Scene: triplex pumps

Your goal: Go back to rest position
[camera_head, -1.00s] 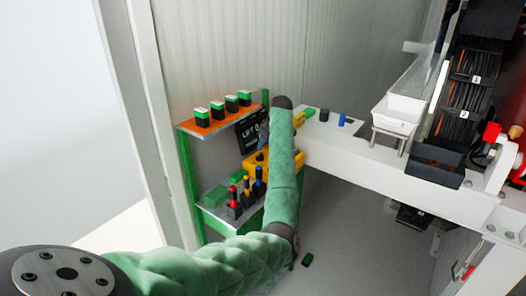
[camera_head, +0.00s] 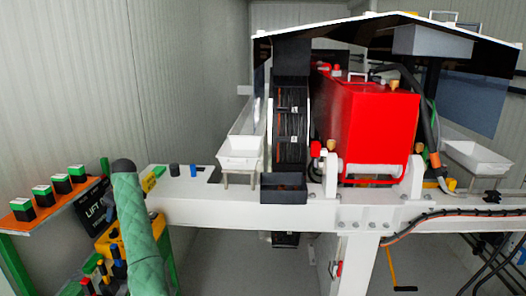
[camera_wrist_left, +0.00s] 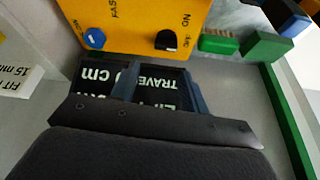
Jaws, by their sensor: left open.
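My left arm (camera_head: 135,230), in a green padded sleeve, rises at the lower left of the head view. My left gripper (camera_wrist_left: 160,84) shows in the left wrist view with two dark blue fingers apart and nothing between them. Behind the fingers is a black display panel (camera_wrist_left: 95,98) with white lettering, partly covered by the gripper. The same panel, marked LIFT, shows in the head view (camera_head: 92,214) beside my arm. My right gripper is in neither view.
A yellow control box (camera_wrist_left: 150,22) with knobs is close to the left gripper. An orange shelf (camera_head: 50,210) holds several green-topped black blocks. A white beam (camera_head: 200,212) carries a white tray (camera_head: 240,152) and a red machine (camera_head: 375,125). A green frame edge (camera_wrist_left: 285,120) stands at right.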

